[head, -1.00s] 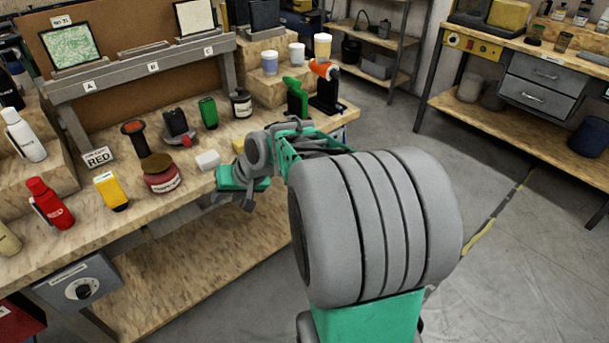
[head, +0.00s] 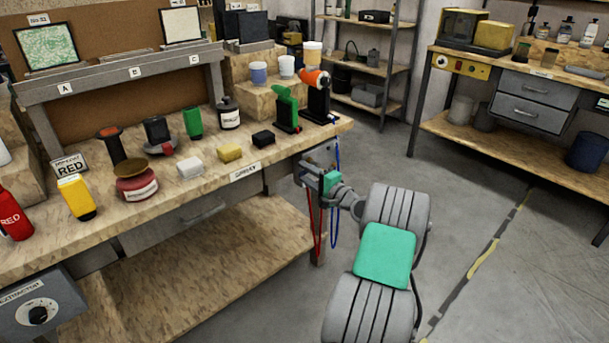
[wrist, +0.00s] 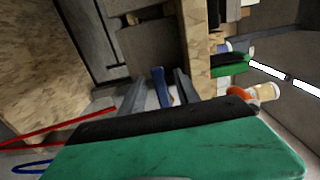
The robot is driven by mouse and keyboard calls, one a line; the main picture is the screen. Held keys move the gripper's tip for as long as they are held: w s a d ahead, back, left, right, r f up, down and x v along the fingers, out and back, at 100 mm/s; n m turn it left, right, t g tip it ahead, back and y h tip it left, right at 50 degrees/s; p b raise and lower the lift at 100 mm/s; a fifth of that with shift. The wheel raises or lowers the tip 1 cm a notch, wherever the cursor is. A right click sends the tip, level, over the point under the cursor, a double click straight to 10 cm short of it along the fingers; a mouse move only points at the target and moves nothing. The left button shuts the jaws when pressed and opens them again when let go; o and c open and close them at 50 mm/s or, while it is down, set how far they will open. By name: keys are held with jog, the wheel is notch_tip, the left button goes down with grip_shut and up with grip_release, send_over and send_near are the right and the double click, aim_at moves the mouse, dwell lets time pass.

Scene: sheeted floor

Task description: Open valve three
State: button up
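A small blue lever-like part (wrist: 160,88) shows in the wrist view, between the two grey fingers of my gripper (wrist: 161,92). The fingers stand apart, with a light gap visible around the blue part. I see no number on it, so I cannot tell whether it is valve three. In the head view my gripper (head: 312,173) is at the right end of the workbench, at a grey fitting there, and my wrist hides most of that fitting. Red hoses (head: 318,228) and a blue hose (head: 335,215) hang beside my gripper.
The workbench top (head: 215,200) holds bottles, blocks, a green tool (head: 286,108) and an orange-and-black tool (head: 316,90). A second bench (head: 500,130) stands at the right. The grey floor (head: 480,210) between them is clear.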

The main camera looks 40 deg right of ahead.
jog(key=shift+w, duration=0.4)
grip_shut()
dwell(1.2)
